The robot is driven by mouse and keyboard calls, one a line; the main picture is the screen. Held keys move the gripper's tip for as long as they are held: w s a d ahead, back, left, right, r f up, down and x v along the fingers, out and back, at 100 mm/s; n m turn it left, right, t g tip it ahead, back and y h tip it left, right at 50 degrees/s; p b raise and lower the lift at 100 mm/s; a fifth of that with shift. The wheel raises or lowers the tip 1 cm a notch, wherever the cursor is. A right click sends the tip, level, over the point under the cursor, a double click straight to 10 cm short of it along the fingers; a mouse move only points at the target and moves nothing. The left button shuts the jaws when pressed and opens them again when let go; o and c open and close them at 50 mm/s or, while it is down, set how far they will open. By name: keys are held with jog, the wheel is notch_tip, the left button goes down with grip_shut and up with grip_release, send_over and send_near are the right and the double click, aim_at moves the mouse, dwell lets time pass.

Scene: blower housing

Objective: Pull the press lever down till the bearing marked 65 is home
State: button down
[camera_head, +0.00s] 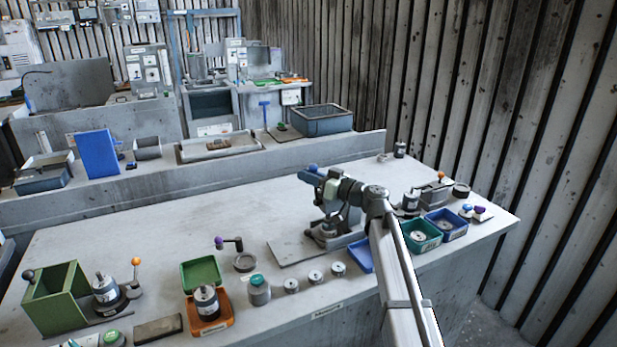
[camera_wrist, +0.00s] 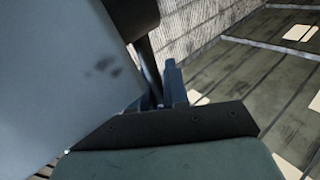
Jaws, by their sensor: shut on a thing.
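In the wrist view the fingers (camera_wrist: 168,88) meet at a dark rod (camera_wrist: 147,55), which looks like the lever. A large grey surface fills the left of that view. No 65 marking is readable, and I cannot tell how the bearing sits under the press.
Several small round metal parts (camera_head: 315,276) lie in front of the press. A green bin (camera_head: 420,235) and a blue bin (camera_head: 448,223) stand to the right. A purple-knobbed handle (camera_head: 232,243) and a green-lidded jar (camera_head: 259,290) are left. The bench's back middle is clear.

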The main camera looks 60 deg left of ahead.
jog(key=shift+d+r+n+g+y, duration=0.25)
jog(key=shift+d+n+g+y, duration=0.35)
jog(key=shift+d, duration=0.1)
jog(key=c, duration=1.2)
grip_release()
jog(key=v, duration=1.3)
jog(key=shift+w+d, duration=0.2)
jog(key=shift+d, duration=0.15)
jog(key=shift+f, duration=0.15)
